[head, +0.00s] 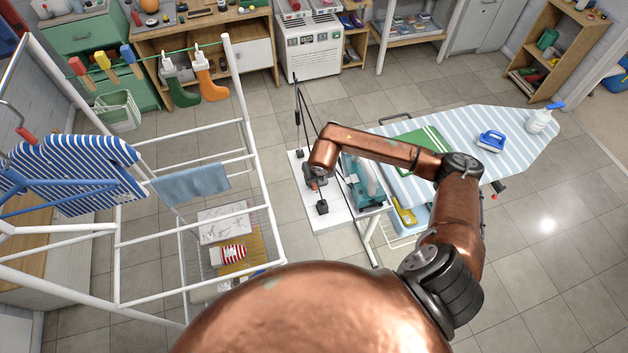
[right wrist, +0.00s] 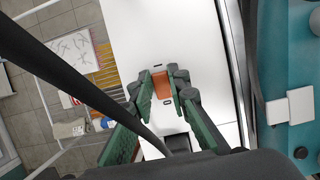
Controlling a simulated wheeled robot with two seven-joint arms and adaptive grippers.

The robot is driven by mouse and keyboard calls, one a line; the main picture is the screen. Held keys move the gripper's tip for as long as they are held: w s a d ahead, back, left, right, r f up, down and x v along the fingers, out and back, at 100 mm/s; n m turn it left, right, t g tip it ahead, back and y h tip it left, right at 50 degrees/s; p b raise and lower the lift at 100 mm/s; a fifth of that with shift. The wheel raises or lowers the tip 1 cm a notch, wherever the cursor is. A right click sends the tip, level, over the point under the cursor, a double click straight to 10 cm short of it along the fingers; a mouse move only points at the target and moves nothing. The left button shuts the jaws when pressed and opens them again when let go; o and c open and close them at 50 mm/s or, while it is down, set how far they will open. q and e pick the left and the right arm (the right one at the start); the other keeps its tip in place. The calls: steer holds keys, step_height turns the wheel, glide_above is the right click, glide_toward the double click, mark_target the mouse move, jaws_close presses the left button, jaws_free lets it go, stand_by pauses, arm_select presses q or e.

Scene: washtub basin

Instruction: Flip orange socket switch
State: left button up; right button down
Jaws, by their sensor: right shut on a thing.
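The orange socket switch (right wrist: 162,84) shows in the right wrist view as a small orange block over the white board (right wrist: 185,30). My right gripper (right wrist: 164,84) has its green-padded fingers around it, with the tips close in on its sides. In the head view my right gripper (head: 315,182) is low over the white board (head: 342,215), pointing down from my copper arm. The switch is mostly hidden there by the gripper, and I cannot tell which way it is tipped. My left gripper is not in view.
A black rod (right wrist: 75,75) crosses close beside my right gripper. The ironing board (head: 520,125) is to the right, a white drying rack (head: 250,165) to the left. Tiled floor is free beyond the board.

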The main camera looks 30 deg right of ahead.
steer(key=c, duration=1.8)
jaws_free()
steer(key=shift+c, duration=0.2)
steer(key=shift+r, duration=0.1)
steer(key=v, duration=1.1)
steer(key=shift+r, duration=0.4)
steer(key=shift+s, duration=0.1)
